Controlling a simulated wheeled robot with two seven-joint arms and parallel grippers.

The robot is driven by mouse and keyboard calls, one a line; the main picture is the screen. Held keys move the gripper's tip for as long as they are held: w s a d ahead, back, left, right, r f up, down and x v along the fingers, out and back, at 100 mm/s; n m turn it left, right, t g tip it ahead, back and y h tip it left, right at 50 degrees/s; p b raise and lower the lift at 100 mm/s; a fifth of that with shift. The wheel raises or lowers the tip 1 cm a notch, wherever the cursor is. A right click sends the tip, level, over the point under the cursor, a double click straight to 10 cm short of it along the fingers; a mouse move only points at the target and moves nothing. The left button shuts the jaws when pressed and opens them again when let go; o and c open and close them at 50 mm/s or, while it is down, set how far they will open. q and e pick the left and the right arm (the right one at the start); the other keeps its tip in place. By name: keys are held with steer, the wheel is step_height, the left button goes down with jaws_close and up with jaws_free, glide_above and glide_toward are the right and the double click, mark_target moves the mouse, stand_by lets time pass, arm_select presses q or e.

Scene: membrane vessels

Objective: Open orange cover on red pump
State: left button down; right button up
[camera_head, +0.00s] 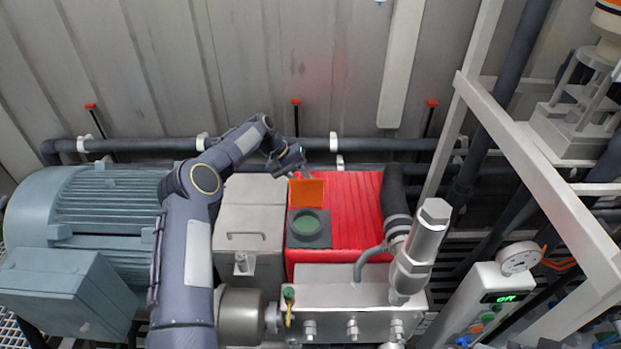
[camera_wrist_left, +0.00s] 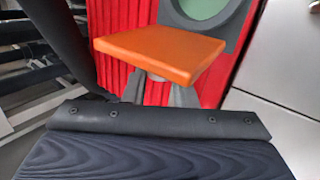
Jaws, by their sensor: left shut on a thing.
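The red pump (camera_head: 355,215) stands in the middle of the head view, with a ribbed red body. Its orange cover (camera_head: 307,194) stands raised at the far edge of a dark grey square frame (camera_head: 325,240) with a round green window (camera_head: 307,226). My left gripper (camera_head: 301,172) reaches over from behind and is at the cover's far side. In the left wrist view the orange cover (camera_wrist_left: 160,52) is close in front of the gripper (camera_wrist_left: 160,93), which is shut on it. The exact contact is partly hidden by the cover. My right gripper is not in view.
A grey motor (camera_head: 100,215) and a grey metal box (camera_head: 250,215) stand left of the pump. A dark hose (camera_head: 394,190) and a metal cylinder (camera_head: 420,250) rise at its right. Dark pipes (camera_head: 380,144) run along the wall behind.

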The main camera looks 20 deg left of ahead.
arm_select(q)
steer(key=shift+w+f, duration=0.15)
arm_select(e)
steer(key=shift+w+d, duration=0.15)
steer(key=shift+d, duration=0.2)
arm_select(q)
steer(key=c, duration=1.2)
jaws_free()
steer(key=shift+o, duration=0.2)
steer(key=b+v, duration=0.1)
steer(key=v, duration=0.6)
steer(key=shift+a+r, duration=0.25)
steer(key=shift+r, duration=0.05)
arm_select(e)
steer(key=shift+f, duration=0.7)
arm_select(q)
steer(key=shift+w, duration=0.1)
